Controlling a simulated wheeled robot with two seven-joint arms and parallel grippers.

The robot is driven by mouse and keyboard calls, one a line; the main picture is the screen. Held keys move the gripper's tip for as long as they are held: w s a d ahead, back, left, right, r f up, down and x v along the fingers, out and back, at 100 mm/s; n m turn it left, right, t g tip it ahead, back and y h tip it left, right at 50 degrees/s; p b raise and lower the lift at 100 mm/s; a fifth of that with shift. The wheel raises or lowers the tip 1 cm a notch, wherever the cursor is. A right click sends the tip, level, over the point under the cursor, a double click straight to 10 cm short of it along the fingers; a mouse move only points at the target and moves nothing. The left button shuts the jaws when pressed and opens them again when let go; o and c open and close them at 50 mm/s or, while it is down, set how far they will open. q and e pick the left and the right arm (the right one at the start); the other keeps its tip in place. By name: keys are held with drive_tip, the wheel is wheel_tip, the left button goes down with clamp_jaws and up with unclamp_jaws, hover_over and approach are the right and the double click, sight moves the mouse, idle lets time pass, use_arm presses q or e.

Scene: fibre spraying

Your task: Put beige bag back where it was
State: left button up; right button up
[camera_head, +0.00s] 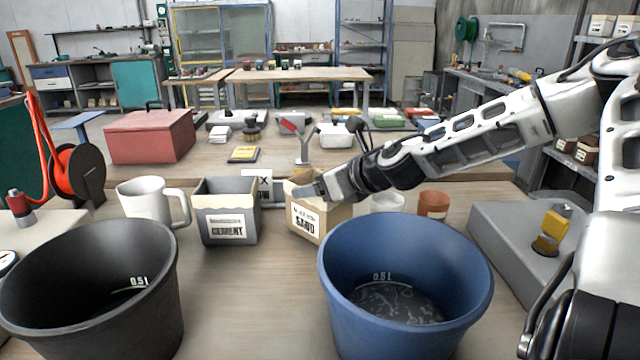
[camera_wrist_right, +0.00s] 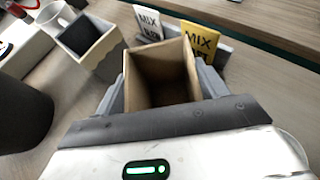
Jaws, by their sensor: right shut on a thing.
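The beige bag (camera_head: 316,219), labelled SAND, is near the middle of the table behind the blue bucket (camera_head: 405,290). It leans slightly in the head view, and I cannot tell whether its base touches the table. My right gripper (camera_head: 318,190) is shut on it, with a finger on either side. In the right wrist view the bag (camera_wrist_right: 160,75) is open at the top, its brown inside showing, between the fingers of the right gripper (camera_wrist_right: 160,95). My left gripper is not in view.
A grey CEMENT bag (camera_head: 228,212) and a white mug (camera_head: 150,202) stand left of the beige bag. A black bucket (camera_head: 90,295) is at front left. MIX packets (camera_wrist_right: 199,45) stand behind it. A terracotta pot (camera_head: 433,204) and white cup (camera_head: 387,203) are right.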

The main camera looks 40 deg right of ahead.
drive_tip(key=shift+f, duration=0.2)
drive_tip(key=o, duration=1.7)
drive_tip(key=shift+o, duration=0.2)
drive_tip(key=shift+r, duration=0.15)
drive_tip(key=a+p+v, duration=0.1)
drive_tip(key=v, duration=1.1)
drive_tip(key=shift+d+r, duration=0.15)
drive_tip(key=shift+d, duration=0.35)
